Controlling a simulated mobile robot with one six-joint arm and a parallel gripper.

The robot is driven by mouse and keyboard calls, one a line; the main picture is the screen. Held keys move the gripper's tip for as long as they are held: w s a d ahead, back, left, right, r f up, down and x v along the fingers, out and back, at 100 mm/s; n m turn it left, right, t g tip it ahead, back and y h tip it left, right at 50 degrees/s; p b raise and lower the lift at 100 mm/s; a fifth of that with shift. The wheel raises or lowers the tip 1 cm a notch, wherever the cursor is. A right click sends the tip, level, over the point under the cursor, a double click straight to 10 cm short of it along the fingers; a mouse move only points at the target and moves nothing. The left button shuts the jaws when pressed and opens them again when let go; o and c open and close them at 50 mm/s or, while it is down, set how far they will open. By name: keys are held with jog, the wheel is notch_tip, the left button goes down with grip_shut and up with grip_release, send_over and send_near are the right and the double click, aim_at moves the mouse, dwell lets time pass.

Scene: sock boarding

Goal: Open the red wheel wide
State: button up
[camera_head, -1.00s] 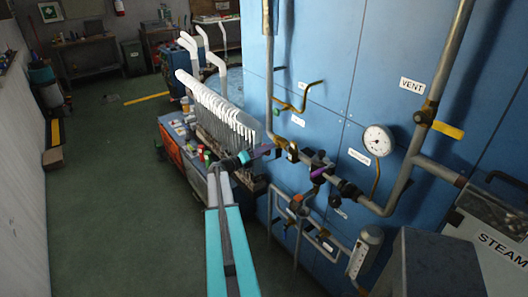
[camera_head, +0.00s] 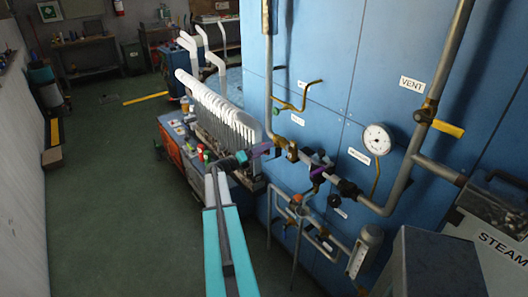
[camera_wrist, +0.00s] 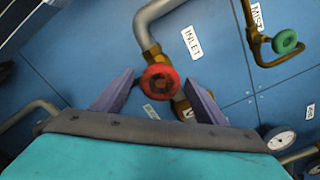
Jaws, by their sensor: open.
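The red wheel (camera_wrist: 160,78) is a small round handwheel on a brass fitting at the end of a grey pipe, seen in the wrist view. My gripper (camera_wrist: 158,92) is open. Its two purple fingers stand apart, one left and one right of the wheel in the picture, with a gap on each side. I cannot tell how far the fingertips are from the wheel in depth. In the head view my gripper (camera_head: 262,150) is by the brass pipe fittings on the blue panel, and I cannot make out the red wheel there.
An INLET label (camera_wrist: 192,42) is above and right of the wheel. A green wheel (camera_wrist: 285,42) on a brass pipe is at the upper right. In the head view, a pressure gauge (camera_head: 377,139) and grey pipes crowd the blue panel (camera_head: 330,60). White sock forms (camera_head: 222,115) stand left.

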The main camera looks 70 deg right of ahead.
jog(key=b+v, duration=0.4)
jog(key=v, duration=0.9)
